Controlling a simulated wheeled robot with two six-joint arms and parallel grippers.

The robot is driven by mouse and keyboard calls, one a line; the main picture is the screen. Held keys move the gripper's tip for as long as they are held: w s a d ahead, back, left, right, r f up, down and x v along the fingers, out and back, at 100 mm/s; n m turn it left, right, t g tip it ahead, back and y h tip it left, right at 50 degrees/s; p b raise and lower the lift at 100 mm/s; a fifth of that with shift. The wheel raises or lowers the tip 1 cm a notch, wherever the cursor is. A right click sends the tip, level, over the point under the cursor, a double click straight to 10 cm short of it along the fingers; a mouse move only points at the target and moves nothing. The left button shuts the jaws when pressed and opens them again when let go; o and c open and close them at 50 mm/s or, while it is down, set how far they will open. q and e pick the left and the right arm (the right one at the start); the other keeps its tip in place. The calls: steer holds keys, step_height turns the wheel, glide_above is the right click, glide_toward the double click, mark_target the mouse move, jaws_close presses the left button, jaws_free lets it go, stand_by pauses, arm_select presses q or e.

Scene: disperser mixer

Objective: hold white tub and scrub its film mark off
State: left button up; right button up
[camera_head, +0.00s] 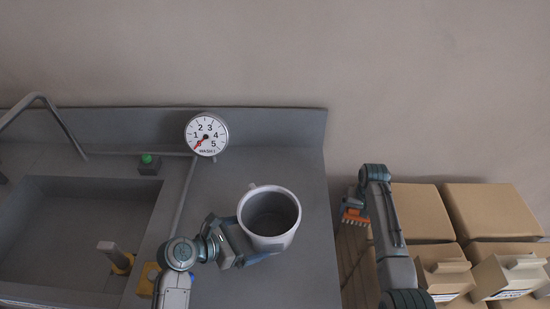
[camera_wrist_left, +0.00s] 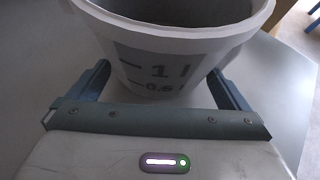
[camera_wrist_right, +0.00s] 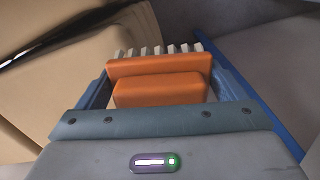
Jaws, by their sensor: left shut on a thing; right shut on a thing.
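The white tub (camera_head: 283,239) stands upright on the grey counter, right of the sink. My left gripper (camera_head: 238,244) is shut on its lower left side. In the left wrist view the tub (camera_wrist_left: 158,45) sits between the two fingers, with dark scale marks on its wall. A greyish patch (camera_wrist_left: 130,61) shows behind the numbers; I cannot tell whether it is the film mark. My right gripper (camera_head: 361,203) is shut on an orange brush (camera_head: 355,216), well right of the tub and past the counter's edge. In the right wrist view the brush (camera_wrist_right: 158,90) has pale bristles pointing away from me.
A sink (camera_head: 60,230) with a tap (camera_head: 50,108) is at the left. A dial marked WASH (camera_head: 207,134) stands behind the tub, and a green button (camera_head: 147,159) is beside the sink. Cardboard boxes (camera_head: 490,212) fill the right. The counter right of the tub is clear.

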stand_by(0.5)
steer(key=shift+r, duration=5.55)
arm_select(q)
steer(key=o, duration=0.5)
steer(key=shift+r, duration=0.1)
arm_select(e)
steer(key=shift+r, duration=0.1)
arm_select(q)
steer(key=shift+r+p, duration=0.55)
steer(key=shift+p, duration=0.75)
arm_select(e)
steer(key=shift+r, duration=1.15)
arm_select(q)
steer(key=shift+a, duration=0.1)
steer(key=v, duration=1.1)
steer(key=shift+s+a+r, duration=0.2)
steer(key=shift+s+a, duration=0.05)
